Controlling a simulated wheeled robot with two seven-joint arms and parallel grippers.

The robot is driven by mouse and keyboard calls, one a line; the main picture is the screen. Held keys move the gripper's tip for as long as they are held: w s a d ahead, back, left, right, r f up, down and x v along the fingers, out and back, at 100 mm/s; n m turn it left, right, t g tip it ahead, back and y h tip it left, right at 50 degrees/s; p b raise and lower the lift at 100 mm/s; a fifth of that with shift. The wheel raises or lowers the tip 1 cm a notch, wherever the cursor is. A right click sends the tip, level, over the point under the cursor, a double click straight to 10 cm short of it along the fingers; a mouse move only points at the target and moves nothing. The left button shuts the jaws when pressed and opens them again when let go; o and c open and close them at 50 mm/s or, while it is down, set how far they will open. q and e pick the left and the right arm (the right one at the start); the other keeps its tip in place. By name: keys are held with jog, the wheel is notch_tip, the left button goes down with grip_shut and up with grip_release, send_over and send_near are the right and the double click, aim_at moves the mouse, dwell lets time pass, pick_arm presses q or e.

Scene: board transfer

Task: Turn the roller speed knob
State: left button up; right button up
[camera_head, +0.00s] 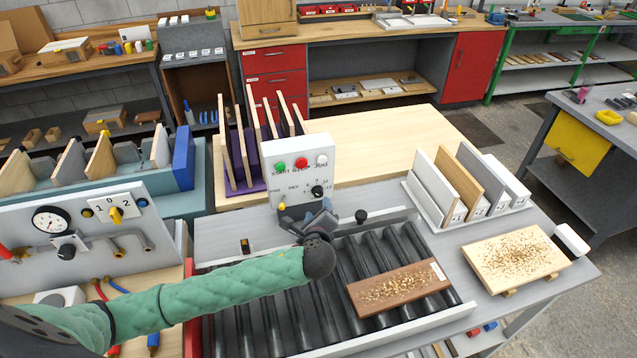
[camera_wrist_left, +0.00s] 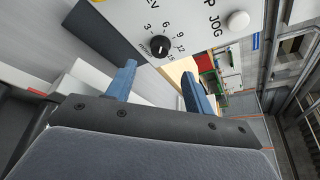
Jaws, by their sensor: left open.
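The roller speed knob (camera_head: 317,191) is a small black dial low on the right of a white control box (camera_head: 297,160) with green, red and white buttons. In the left wrist view the knob (camera_wrist_left: 159,46) sits inside a printed number scale, above and beyond the fingertips. My left gripper (camera_head: 305,217) is in front of the lower part of the box, below the knob. Its two blue fingers (camera_wrist_left: 158,80) are spread apart with nothing between them. They look apart from the knob. My right gripper is in neither view.
Black rollers (camera_head: 375,255) run in front of the box, with a brown board (camera_head: 398,288) bearing wood chips on them. A rack of upright boards (camera_head: 466,180) stands to the right. A purple rack (camera_head: 236,170) stands behind the box. A gauge panel (camera_head: 90,235) stands at left.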

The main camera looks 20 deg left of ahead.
aim_at(317, 195)
pick_arm(q)
jog(key=p+x, duration=0.1)
jog(key=x, duration=0.1)
jog(key=p+x, duration=0.1)
jog(key=x, duration=0.1)
jog(key=p+x, duration=0.1)
jog(key=x, duration=0.1)
jog(key=shift+w+a+r, duration=0.15)
jog(key=shift+w+r, duration=0.05)
jog(key=shift+w, duration=0.05)
jog(key=shift+w+a+f+p, duration=0.25)
jog(key=shift+w+f+p, duration=0.15)
jog(key=shift+w, duration=0.2)
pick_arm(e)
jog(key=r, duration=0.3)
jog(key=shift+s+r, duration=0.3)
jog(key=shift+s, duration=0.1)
pick_arm(q)
jog(key=c, duration=0.9)
jog(key=shift+f+n+b, duration=0.25)
jog(key=shift+n+b, duration=0.05)
jog(key=shift+b, duration=0.6)
jog(key=shift+c, duration=0.2)
jog(key=shift+t, duration=0.3)
jog(key=shift+r, duration=0.25)
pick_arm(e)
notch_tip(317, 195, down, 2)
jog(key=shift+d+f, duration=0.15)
